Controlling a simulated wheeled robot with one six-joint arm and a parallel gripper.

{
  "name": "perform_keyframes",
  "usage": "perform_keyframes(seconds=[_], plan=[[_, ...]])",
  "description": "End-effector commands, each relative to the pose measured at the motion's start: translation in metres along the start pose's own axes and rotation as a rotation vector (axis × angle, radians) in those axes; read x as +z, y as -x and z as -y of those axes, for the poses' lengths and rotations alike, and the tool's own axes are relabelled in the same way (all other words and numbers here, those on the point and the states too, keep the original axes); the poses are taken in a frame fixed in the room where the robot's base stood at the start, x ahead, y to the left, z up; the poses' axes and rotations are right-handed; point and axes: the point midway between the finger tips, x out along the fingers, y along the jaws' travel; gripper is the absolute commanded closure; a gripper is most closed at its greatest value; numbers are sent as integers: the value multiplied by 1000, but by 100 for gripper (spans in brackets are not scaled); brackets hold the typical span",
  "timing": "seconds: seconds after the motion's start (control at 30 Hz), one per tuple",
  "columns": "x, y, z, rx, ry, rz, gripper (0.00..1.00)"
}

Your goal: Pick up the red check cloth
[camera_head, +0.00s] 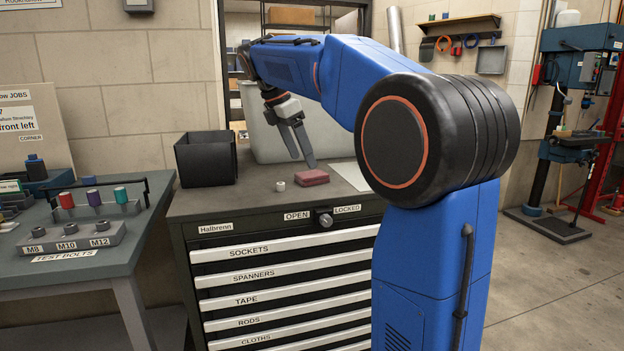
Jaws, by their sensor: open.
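A small, flat, dull red bundle (312,177) lies on top of the dark drawer cabinet (232,204), near its front edge. It looks like the folded red check cloth, but a check pattern is too fine to make out. My gripper (303,162) points down just above and behind or over the bundle, with its two grey fingers spread apart and nothing between them. The right fingertip appears very close to the bundle; I cannot tell whether it touches. My blue arm reaches over from the right and hides part of the cabinet top.
A small whitish ring or nut (280,186) sits just left of the bundle. A black open bin (206,160) stands at the cabinet's left, and a grey bin (262,130) stands behind my gripper. The lock knob (324,219) is on the cabinet front. A bench with test bolts (70,240) is at left.

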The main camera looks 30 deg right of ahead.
Motion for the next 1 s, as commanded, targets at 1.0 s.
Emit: perform_keyframes(seconds=[1.0], plan=[[6,-56,0,0,0,0,68]])
